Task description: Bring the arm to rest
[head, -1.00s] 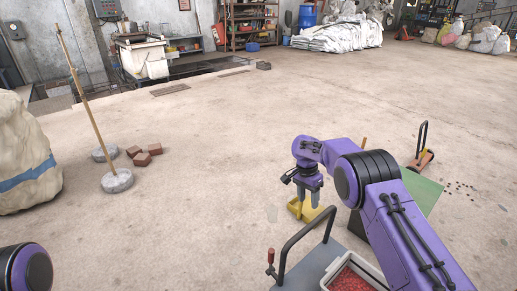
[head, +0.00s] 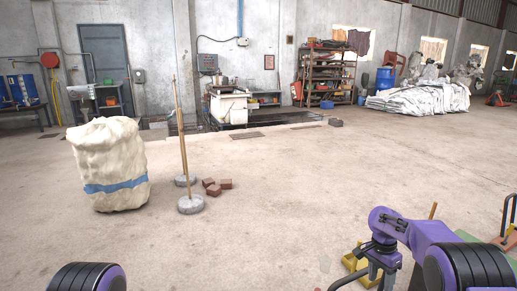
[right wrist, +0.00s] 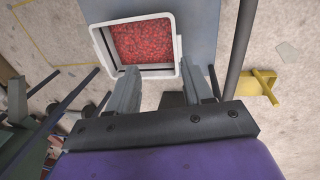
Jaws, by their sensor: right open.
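My right arm reaches in from the lower right of the head view, with its gripper (head: 378,268) pointing down and partly cut off by the lower edge. In the right wrist view the right gripper (right wrist: 160,68) has its two fingers apart with nothing held between them. Beyond the fingers lies a white-rimmed tray (right wrist: 97,42) filled with red pieces (right wrist: 142,40). I cannot judge the height of the fingers above it. Of my left arm only a purple and black link shows at the bottom left; its gripper is out of view.
A yellow object (head: 350,262) sits on the floor beside the right gripper, also in the wrist view (right wrist: 262,88). A big white sack (head: 110,160), poles in round stone bases (head: 191,205) and reddish bricks (head: 212,190) stand left. The middle floor is clear.

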